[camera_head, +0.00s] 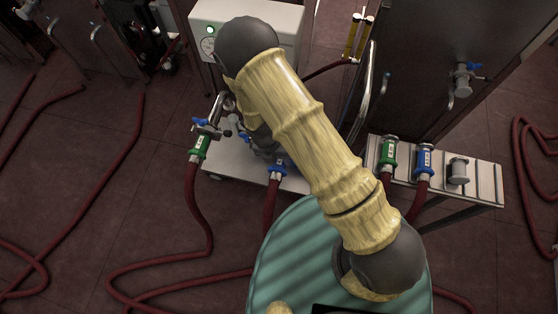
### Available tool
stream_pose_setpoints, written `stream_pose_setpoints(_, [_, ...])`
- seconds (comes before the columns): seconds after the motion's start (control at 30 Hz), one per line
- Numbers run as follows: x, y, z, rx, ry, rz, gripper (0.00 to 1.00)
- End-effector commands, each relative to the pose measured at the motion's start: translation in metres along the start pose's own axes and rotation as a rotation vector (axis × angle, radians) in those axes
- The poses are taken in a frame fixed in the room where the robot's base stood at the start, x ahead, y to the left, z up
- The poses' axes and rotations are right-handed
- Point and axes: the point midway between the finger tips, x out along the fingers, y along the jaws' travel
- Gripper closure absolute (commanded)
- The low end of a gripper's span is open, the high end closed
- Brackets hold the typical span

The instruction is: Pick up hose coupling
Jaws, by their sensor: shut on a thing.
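Several hose couplings show. A green coupling (200,147) sits under a blue-handled valve (208,128) at the pump unit, with a dark red hose hanging from it. A blue coupling (278,170) with its own red hose is beside the pump cart, partly behind my arm. On the bench at right stand another green coupling (388,152) and another blue coupling (424,162), both with red hoses. My arm crosses the middle of the view, and its forearm hides the far end. I cannot make out my gripper's fingers or what is between them.
A white pump box (262,22) with a green light stands behind my arm on a pale cart (232,165). The metal bench (486,178) also holds a bare grey fitting (458,170). A dark tank (460,60) rises behind it. Red hoses (125,165) lie across the tiled floor.

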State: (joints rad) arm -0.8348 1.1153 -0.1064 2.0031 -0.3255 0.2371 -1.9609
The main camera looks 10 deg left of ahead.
Motion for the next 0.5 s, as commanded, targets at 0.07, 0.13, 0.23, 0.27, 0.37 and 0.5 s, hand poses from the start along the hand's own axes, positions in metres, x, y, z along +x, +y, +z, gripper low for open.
stream_pose_setpoints(0.07, [-0.018, -0.003, 0.001, 0.001, -0.002, 0.005, 0.98])
stream_pose_setpoints(0.13, [-0.033, -0.008, 0.001, 0.003, -0.003, 0.005, 0.98])
stream_pose_setpoints(0.23, [-0.057, -0.014, 0.001, 0.003, -0.003, 0.006, 0.98])
stream_pose_setpoints(0.27, [-0.065, -0.016, 0.001, 0.003, -0.002, 0.005, 0.98])
stream_pose_setpoints(0.37, [-0.089, -0.023, 0.001, 0.003, -0.002, 0.006, 0.98])
stream_pose_setpoints(0.5, [-0.118, -0.031, 0.002, 0.003, -0.003, 0.005, 0.98])
